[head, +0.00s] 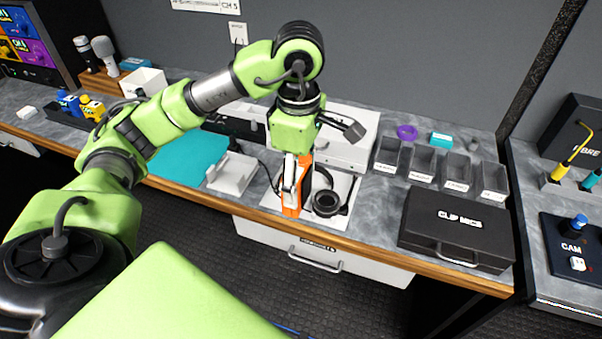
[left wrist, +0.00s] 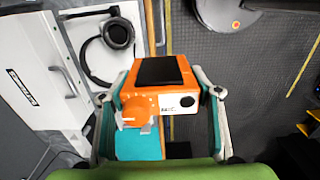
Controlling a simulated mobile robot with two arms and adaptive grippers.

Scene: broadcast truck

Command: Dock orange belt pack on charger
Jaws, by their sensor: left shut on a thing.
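My left gripper (head: 293,198) points down over the front part of the counter and is shut on the orange belt pack (head: 303,164). In the left wrist view, the belt pack (left wrist: 161,77) sits between the two fingers, with a black panel, an orange round part and a small white label facing the camera. The pack appears held above the white mat, though the gap is hard to judge. A light grey, cradle-like unit (head: 232,175), likely the charger, stands on the counter left of the gripper and looks empty. My right gripper is out of view.
A black headset (head: 327,203) lies on a white mat (head: 340,217) beside the pack. A teal mat (head: 187,155) lies left of the cradle. Grey bins (head: 423,163) and a black CLIP MICS case (head: 458,225) stand right. A white box unit (head: 345,140) stands behind the gripper.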

